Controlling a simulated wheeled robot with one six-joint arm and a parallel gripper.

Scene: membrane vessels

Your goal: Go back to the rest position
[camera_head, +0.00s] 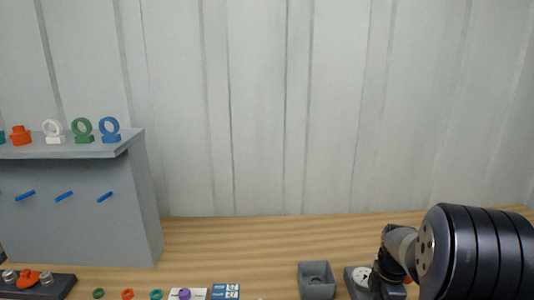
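My arm comes in from the right edge as a large black ribbed link, with a grey wrist part at its left end. The dark end of the arm, where my gripper (386,282) seems to be, is low at the lower right, by a grey block with a white round piece (362,277). The fingertips are hidden or too small to make out, so I cannot see whether they hold anything. A bit of red shows beside the wrist.
A grey stand (80,210) at the left carries coloured ring pieces (83,131) on top and blue pegs on its face. A grey open box (317,281), small rings (127,294) and cards (225,291) line the front. The wooden table (250,240) behind is clear.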

